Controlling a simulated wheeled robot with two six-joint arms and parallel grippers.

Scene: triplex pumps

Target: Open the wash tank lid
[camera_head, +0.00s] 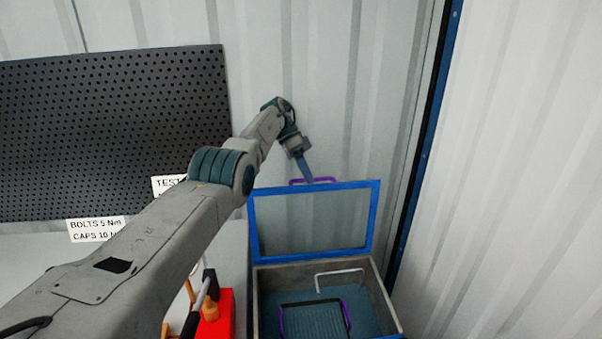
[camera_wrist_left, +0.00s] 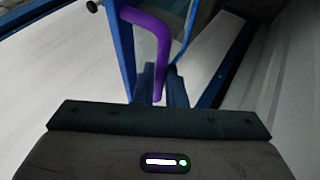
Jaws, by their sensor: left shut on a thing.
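The wash tank lid (camera_head: 374,222) is a blue frame with a clear-looking middle. It stands raised, roughly upright, at the back edge of the wash tank (camera_head: 262,305). A purple handle (camera_head: 298,182) sits on the lid's top edge. My left gripper (camera_head: 309,178) reaches down to this handle and is shut on it. In the left wrist view the purple handle (camera_wrist_left: 150,30) runs down between the fingers, beside the blue lid frame (camera_wrist_left: 122,45). Inside the tank are a dark and purple wire basket handle (camera_head: 315,303) and a pale handle (camera_head: 340,272). My right gripper is not in view.
A black pegboard (camera_head: 110,130) hangs on the corrugated wall at the left. A red block (camera_head: 222,312) with orange-handled tools stands on the grey bench left of the tank. A blue-edged wall post (camera_head: 432,130) and white wall are close on the right.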

